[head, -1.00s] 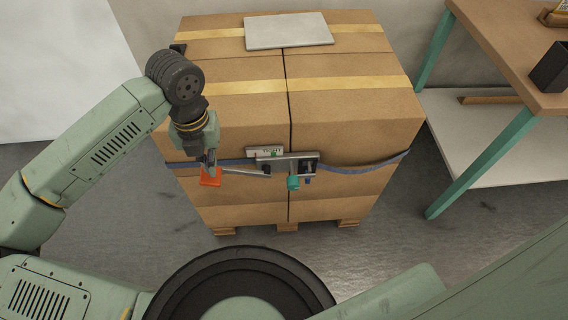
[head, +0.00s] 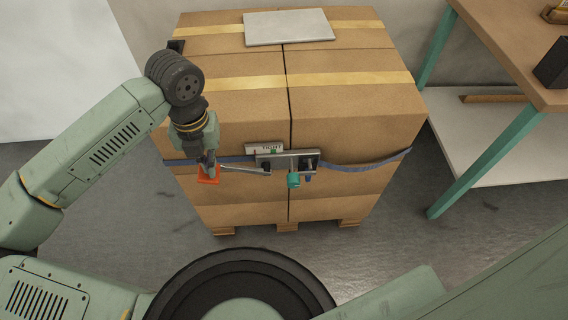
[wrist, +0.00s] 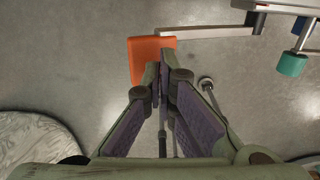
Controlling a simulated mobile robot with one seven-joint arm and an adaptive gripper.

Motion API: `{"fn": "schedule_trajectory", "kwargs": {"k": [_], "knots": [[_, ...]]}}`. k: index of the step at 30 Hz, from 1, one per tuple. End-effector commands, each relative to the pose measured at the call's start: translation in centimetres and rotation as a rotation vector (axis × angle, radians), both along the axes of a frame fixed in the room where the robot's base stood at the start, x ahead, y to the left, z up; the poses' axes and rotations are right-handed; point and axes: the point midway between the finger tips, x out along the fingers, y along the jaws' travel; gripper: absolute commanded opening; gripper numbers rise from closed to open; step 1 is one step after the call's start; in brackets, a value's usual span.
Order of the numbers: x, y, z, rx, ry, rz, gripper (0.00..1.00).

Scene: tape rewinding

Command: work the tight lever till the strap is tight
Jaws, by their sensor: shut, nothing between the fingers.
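A metal tensioner (head: 300,162) sits on the blue strap (head: 355,166), on the front of the carton stack. A long lever (head: 243,169) reaches left from it to an orange grip (head: 207,175), which also shows in the wrist view (wrist: 138,60). A teal-knobbed part (head: 293,180) hangs lower on the tensioner; the wrist view shows its knob (wrist: 292,64). A small white gauge plate (head: 262,148) with a green mark stands above; its lettering is too small to read surely. My gripper (wrist: 160,68) is shut and empty at the orange grip; contact is unclear.
The cartons (head: 235,115) stand on a wooden pallet (head: 287,226), with a grey plate (head: 289,27) on top. A workbench (head: 510,50) with a lower shelf stands at the right. Grey floor lies open in front of the stack.

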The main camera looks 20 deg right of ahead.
Motion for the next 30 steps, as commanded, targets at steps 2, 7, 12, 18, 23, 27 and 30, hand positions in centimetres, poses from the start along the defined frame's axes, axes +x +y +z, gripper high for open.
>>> {"fn": "schedule_trajectory", "kwargs": {"k": [2,7,12,18,23,27,30], "knots": [[0.0,0.0,-0.6,0.000,0.000,0.000,0.00],[0.0,0.0,-1.4,0.000,0.000,0.000,0.00],[0.0,0.0,-2.1,-0.001,0.000,0.000,0.00],[0.0,0.0,-3.0,-0.001,0.001,0.000,0.00],[0.0,0.0,-3.7,-0.001,0.001,0.000,0.00],[0.0,0.0,-4.4,-0.001,0.001,0.000,0.00],[0.0,0.0,-4.8,-0.001,0.001,0.000,0.00]]}}
